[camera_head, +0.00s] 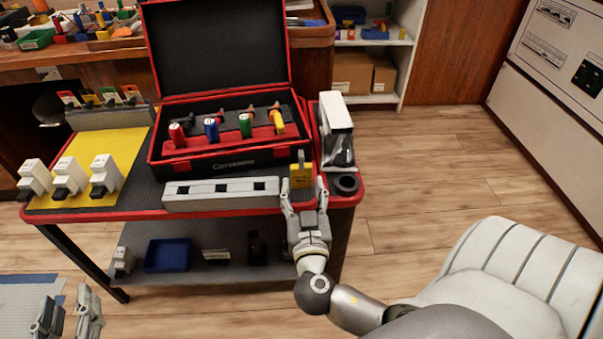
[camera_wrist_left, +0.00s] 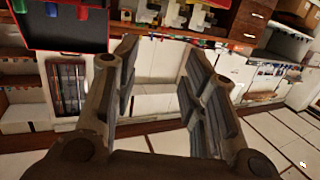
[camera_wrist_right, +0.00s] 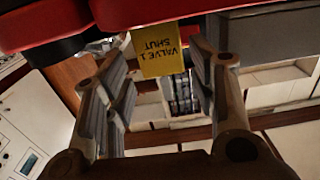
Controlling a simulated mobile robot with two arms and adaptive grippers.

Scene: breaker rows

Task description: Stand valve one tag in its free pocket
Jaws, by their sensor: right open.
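The yellow valve one tag (camera_head: 301,177) is upright at the right end of the grey pocket rail (camera_head: 208,202) on the cart's front edge. I cannot tell how deep it sits there. Several dark pockets show along the rail. My right gripper (camera_head: 307,197) is open just in front of and below the tag. My left gripper (camera_head: 67,316) is open and empty at the lower left, away from the cart; it also shows in the left wrist view (camera_wrist_left: 158,75).
An open black and red case (camera_head: 225,157) with coloured padlocks stands behind the rail. A white device (camera_head: 337,128) and a dark ring (camera_head: 346,184) are right of the tag. White breakers (camera_head: 104,175) stand on a yellow mat at left.

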